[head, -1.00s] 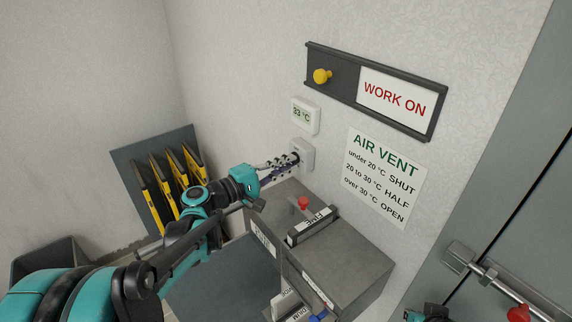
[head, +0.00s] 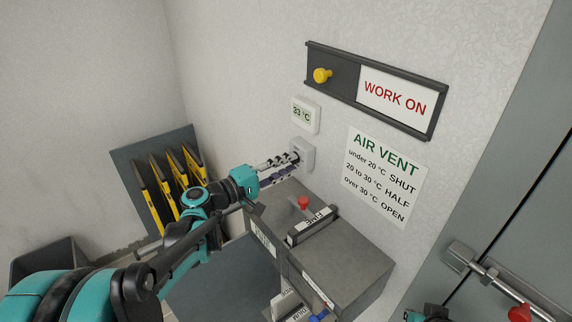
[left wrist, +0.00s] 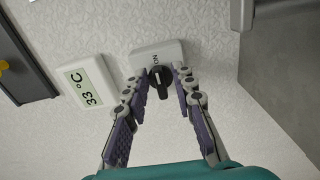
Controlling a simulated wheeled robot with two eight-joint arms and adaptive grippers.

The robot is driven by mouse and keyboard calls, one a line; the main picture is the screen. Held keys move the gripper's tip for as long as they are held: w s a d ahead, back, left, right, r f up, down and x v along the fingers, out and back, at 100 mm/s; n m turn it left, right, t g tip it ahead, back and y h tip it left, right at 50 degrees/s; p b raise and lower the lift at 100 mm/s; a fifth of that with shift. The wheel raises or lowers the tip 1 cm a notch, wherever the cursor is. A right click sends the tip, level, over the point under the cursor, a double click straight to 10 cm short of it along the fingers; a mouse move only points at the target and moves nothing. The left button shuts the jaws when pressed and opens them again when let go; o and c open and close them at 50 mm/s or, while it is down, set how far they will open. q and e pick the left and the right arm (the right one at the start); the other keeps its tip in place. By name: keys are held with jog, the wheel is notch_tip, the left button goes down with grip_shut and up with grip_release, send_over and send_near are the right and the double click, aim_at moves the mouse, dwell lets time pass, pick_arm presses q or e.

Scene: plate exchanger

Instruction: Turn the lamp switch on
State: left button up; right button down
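The lamp switch is a white wall box (head: 308,152) below the thermometer, mostly behind my left fingertips in the head view. In the left wrist view its white plate (left wrist: 172,50) shows, with an "ON" label beside a black rotary knob (left wrist: 159,82). My left gripper (head: 293,159) is at the switch. In the left wrist view its fingers (left wrist: 158,80) stand apart on both sides of the knob, with gaps visible between them and it. Only a bit of my right arm shows at the bottom edge in the head view; its fingers are not visible.
A thermometer (head: 305,115) reading 33 °C is just above the switch. A grey cabinet (head: 350,262) with a red knob (head: 303,203) stands below it. A "WORK ON" slide sign (head: 392,97) and an air vent notice (head: 381,178) are to the right. Yellow-handled tools (head: 165,185) hang left.

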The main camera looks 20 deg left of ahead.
pick_arm(q)
jog(key=v, duration=1.2)
jog(key=shift+a, duration=0.1)
dwell(0.4)
